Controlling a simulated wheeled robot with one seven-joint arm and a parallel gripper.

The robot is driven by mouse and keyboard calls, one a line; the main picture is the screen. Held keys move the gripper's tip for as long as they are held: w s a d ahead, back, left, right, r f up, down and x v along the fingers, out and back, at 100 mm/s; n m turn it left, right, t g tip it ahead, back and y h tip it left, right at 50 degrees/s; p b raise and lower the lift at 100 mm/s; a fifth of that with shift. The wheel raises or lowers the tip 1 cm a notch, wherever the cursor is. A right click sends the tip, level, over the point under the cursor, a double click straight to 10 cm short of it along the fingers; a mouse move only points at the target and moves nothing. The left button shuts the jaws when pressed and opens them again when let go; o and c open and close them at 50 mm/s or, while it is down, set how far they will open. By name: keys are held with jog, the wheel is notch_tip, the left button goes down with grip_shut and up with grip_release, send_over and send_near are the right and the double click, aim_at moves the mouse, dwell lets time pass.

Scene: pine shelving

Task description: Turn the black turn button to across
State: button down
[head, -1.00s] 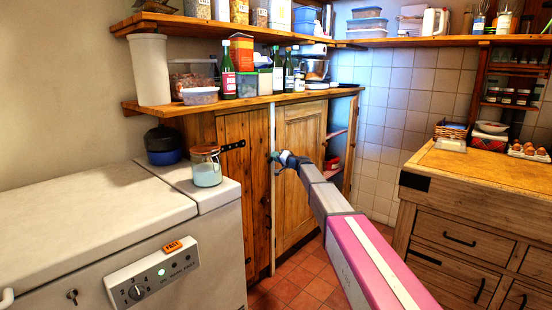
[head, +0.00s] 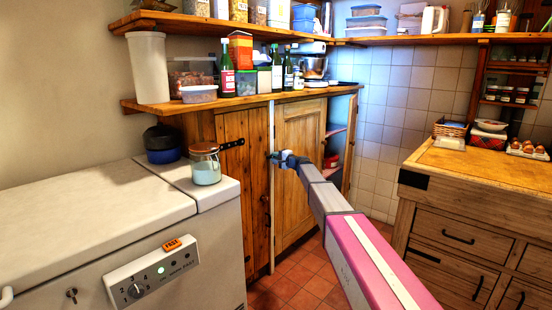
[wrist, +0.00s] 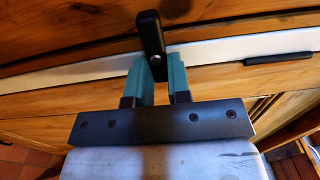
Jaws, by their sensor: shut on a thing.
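The black turn button (wrist: 151,33) shows in the wrist view as a short dark bar with rounded ends. It points across the white strip (wrist: 215,53) between the wooden doors. My gripper (wrist: 157,72) has its teal fingers on either side of the button's lower end, shut on it. That gripped end is partly hidden between the fingers. In the head view my gripper (head: 275,158) is at the upper part of the white strip, and the button is too small and covered to make out there.
A dark bar (wrist: 278,58) lies along the strip's edge to the right in the wrist view. A plank door (head: 232,190) and a panelled door (head: 297,190) flank the strip. The loaded wooden counter (head: 260,100) is just above. A white freezer (head: 80,215) stands left.

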jog(key=shift+f, duration=0.1)
dwell(0.3)
jog(key=c, duration=1.1)
grip_release()
jog(key=shift+o, duration=0.2)
jog(key=v, duration=1.1)
